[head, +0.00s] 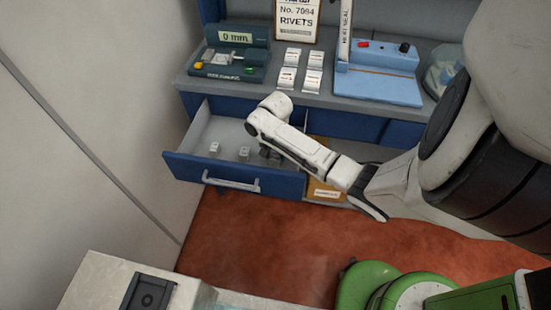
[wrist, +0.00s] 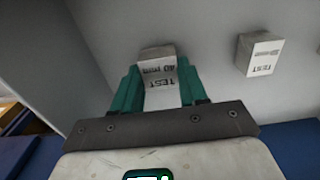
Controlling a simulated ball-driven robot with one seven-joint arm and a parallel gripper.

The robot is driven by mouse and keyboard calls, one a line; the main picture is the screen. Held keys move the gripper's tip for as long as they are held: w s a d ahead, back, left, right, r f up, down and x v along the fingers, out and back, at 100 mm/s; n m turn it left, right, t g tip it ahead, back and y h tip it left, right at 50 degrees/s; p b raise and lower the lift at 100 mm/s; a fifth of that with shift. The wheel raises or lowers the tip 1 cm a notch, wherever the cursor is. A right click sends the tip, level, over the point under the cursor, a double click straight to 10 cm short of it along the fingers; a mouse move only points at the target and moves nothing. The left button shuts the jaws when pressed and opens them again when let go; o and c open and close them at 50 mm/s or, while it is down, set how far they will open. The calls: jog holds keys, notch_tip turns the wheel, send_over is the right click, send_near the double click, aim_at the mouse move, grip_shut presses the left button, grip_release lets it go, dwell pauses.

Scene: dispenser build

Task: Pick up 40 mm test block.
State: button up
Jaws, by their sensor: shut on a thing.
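The 40 mm test block (wrist: 157,66) is a pale cube with "TEST" and "40 mm" printed on it. In the wrist view it sits between the two green fingers of my gripper (wrist: 157,92), which is shut on it. In the head view my gripper (head: 268,155) reaches down into the open drawer (head: 207,130) and largely hides the held block. I cannot tell whether the block touches the drawer floor. A second test block (wrist: 260,55) stands to the right in the wrist view, apart from my gripper.
In the head view two small pale blocks, one at left (head: 214,147) and one nearer my gripper (head: 244,152), stand in the drawer. The counter above holds a green gauge device (head: 232,60), white packets (head: 288,70) and a blue heat sealer (head: 380,85). The drawer's walls surround my gripper.

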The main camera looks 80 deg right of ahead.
grip_shut()
jog(key=shift+r, duration=0.15)
